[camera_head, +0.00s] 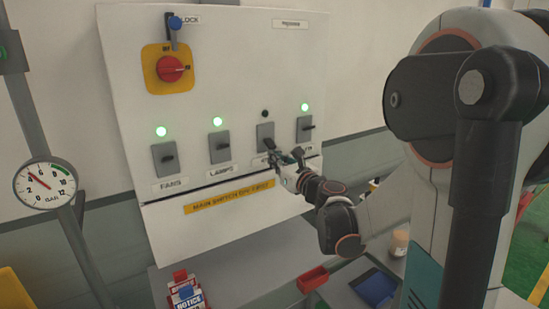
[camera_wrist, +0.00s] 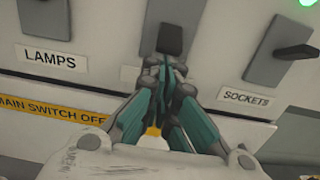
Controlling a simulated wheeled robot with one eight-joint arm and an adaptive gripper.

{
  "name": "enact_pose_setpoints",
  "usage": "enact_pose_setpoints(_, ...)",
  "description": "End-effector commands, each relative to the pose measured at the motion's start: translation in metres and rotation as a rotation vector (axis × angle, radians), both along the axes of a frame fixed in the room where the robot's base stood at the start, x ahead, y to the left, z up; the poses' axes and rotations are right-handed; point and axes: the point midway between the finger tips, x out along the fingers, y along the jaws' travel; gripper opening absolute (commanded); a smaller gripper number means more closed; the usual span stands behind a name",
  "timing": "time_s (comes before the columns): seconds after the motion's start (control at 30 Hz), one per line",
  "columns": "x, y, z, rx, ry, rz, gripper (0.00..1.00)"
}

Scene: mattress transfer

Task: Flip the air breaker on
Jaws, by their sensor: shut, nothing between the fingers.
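A white electrical panel carries a row of grey breakers with dark levers. The third breaker from the left (camera_head: 265,131) has a dark, unlit indicator above it, and its label is hidden behind my gripper. Its dark lever (camera_wrist: 170,38) also shows in the wrist view, between the LAMPS and SOCKETS labels. My gripper (camera_head: 276,153) is shut and empty, its fingertips just below this lever. In the wrist view the fingertips (camera_wrist: 172,66) are at or very near the lever's lower end; I cannot tell whether they touch.
The FANS breaker (camera_head: 164,159), LAMPS breaker (camera_head: 219,147) and SOCKETS breaker (camera_head: 305,128) have lit green indicators. A pressure gauge (camera_head: 45,187) stands left. A red bin (camera_head: 312,279) and notice sign (camera_head: 186,293) are below.

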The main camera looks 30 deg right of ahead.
Motion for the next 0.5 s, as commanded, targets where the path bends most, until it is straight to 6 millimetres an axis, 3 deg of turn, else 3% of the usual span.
enact_pose_setpoints(0.5, -0.012, 0.000, 0.026, -0.011, 0.294, 0.000, 0.00)
